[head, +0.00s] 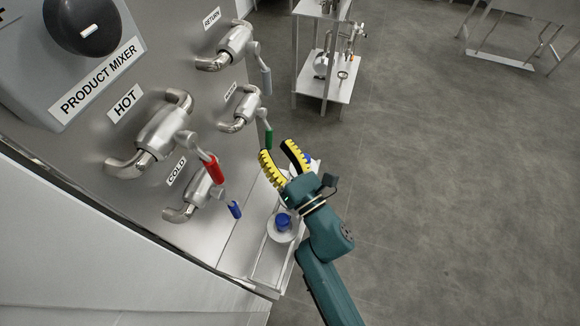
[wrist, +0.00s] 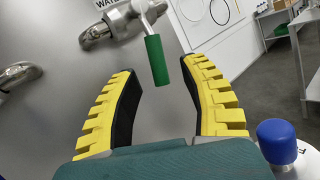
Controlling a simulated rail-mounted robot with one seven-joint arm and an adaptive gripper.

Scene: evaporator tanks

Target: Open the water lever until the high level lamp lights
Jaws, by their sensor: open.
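The water lever has a green handle (head: 268,139) on a steel valve (head: 241,108) in the wall panel; the handle hangs downward. In the wrist view, the green handle (wrist: 156,61) is ahead of and between the fingertips, with part of a label starting "WA" above its valve (wrist: 105,22). My gripper (head: 276,148) has yellow ribbed fingers with dark inner pads. It is open and empty, its tips close to the lower end of the handle. I cannot tell whether they touch it. I cannot make out a high level lamp in either view.
Nearby on the panel are a red HOT lever (head: 212,169), a blue COLD lever (head: 235,210) and a grey RETURN lever (head: 266,80). A blue cap (head: 283,222) sits below beside my arm. A steel cart (head: 341,84) stands behind. The floor (head: 450,190) at right is clear.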

